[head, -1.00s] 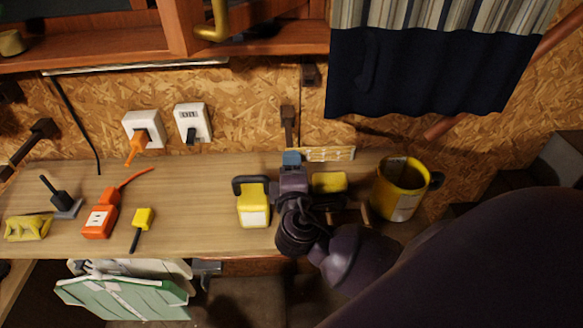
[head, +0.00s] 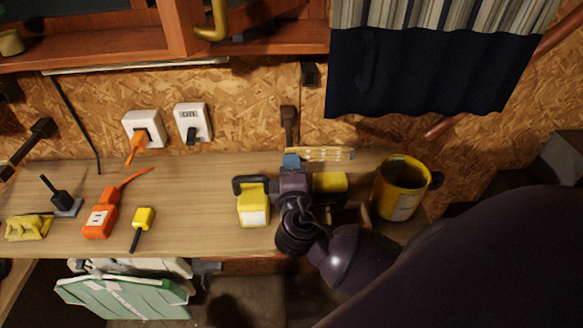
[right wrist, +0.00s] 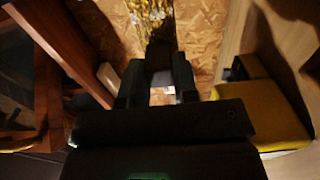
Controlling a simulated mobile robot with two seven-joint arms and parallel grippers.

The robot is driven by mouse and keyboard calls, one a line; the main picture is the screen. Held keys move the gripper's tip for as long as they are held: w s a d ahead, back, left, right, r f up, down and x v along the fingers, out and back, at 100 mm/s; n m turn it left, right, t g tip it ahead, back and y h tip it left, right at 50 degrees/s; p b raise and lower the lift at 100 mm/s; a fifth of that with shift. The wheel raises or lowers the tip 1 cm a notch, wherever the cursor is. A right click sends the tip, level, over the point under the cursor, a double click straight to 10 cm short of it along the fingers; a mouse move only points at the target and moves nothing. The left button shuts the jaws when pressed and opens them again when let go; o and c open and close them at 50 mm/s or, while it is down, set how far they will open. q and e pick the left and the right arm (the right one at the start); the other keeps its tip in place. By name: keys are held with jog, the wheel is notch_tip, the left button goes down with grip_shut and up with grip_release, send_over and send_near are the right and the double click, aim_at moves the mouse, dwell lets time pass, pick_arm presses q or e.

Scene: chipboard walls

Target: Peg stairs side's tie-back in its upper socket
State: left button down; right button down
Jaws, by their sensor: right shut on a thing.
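The tie-back seems to be the pale, yellowish strip (head: 326,153) that runs right from my right gripper's tips, in front of the wall. In the right wrist view a glittering yellow piece (right wrist: 150,18) shows beyond the fingers. My right gripper (head: 291,162) is shut, with a small blue part at its tip; the grip itself is partly hidden. It also shows in the right wrist view (right wrist: 163,80). A dark bracket (head: 309,70) sits high on the wall, left of the navy curtain (head: 425,75). A brown bracket (head: 289,122) is lower, just above the gripper. My left gripper is out of view.
The wooden bench (head: 185,190) carries a yellow-and-black box (head: 253,207), a yellow mug (head: 400,187), an orange socket block (head: 100,217) and a yellow-black tool (head: 142,225). A cupboard edge (head: 110,55) overhangs the upper left. Wall outlets (head: 145,128) hold plugs.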

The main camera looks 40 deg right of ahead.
jog(key=v, duration=0.5)
jog(key=shift+s, duration=0.1)
dwell(0.9)
dwell(0.3)
jog(key=shift+v, duration=1.5)
